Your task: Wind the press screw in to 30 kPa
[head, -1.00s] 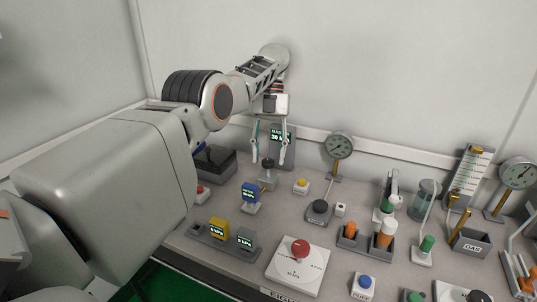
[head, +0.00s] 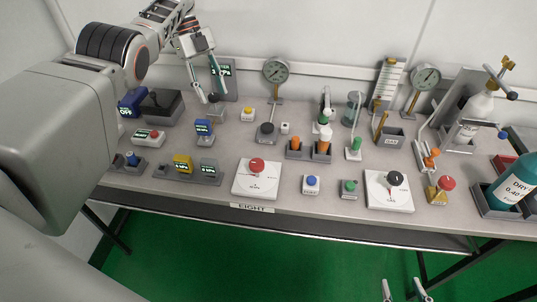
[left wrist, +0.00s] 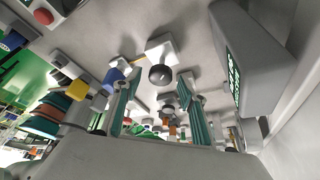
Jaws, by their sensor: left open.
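A dark round knob (head: 214,99) on a small grey block stands at the back left of the bench. I take it for the press screw, but no label on it is readable. My left gripper (head: 208,92) is open at the knob. In the left wrist view a dark knob (left wrist: 160,74) shows between the open finger tips, with no clear contact. A grey master display (head: 231,82) stands just behind. One finger partly covers its reading. My right gripper (head: 405,290) is at the bottom edge, fingers apart and empty, in front of the bench.
A dial gauge (head: 276,70) stands to the right of the display, with a black knob unit (head: 267,131) in front. A blue meter (head: 204,128) and a yellow meter (head: 182,163) stand nearer the front. Bottles and holders crowd the right side. The wall is close behind.

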